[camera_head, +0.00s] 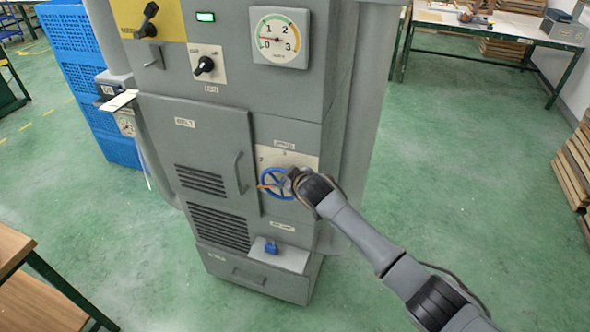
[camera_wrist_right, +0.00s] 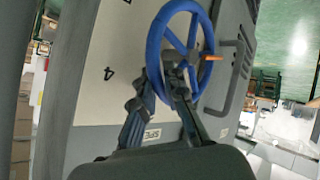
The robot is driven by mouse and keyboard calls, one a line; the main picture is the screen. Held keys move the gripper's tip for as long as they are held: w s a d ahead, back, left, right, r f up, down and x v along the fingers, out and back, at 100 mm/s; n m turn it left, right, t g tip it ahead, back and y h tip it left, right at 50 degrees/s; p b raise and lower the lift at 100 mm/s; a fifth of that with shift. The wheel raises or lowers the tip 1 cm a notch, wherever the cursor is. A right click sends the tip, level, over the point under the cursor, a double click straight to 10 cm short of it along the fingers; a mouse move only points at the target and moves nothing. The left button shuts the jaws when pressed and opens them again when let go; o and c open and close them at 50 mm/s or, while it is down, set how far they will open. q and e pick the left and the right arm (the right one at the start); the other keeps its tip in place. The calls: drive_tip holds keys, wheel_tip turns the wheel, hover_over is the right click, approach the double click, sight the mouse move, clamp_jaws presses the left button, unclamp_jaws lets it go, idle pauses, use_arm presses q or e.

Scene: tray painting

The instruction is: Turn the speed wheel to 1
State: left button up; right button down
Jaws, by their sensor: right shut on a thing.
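The speed wheel (camera_head: 275,184) is a blue spoked handwheel on a pale plate on the front of the grey machine. It also shows in the right wrist view (camera_wrist_right: 154,42). An orange pointer (camera_head: 266,186) on the wheel points left in the head view; it shows at the wheel's right side in the wrist view (camera_wrist_right: 212,57). My right gripper (camera_head: 290,182) is at the wheel's right side, shut on its rim. Its fingers (camera_wrist_right: 168,75) cover part of the wheel. A numeral 4 is readable on the plate in the wrist view. My left gripper is not in view.
A grey door with a handle (camera_head: 238,172) is left of the wheel. A dial gauge (camera_head: 279,37) and a black knob (camera_head: 204,65) sit above. Blue crates (camera_head: 85,60) stand behind at left. Green floor right of the machine is clear.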

drive_tip(key=shift+w+a+r+n+g+h+p, duration=0.2)
drive_tip(key=shift+a+r+n+g+h+p, duration=0.1)
drive_tip(key=shift+a+r+n+h+p, duration=0.3)
drive_tip(key=shift+d+f, duration=0.1)
drive_tip(key=c, duration=1.7)
unclamp_jaws()
drive_tip(key=shift+s, duration=0.1)
drive_tip(key=v, duration=1.1)
drive_tip(key=shift+s+r, duration=0.25)
drive_tip(key=shift+r, duration=0.1)
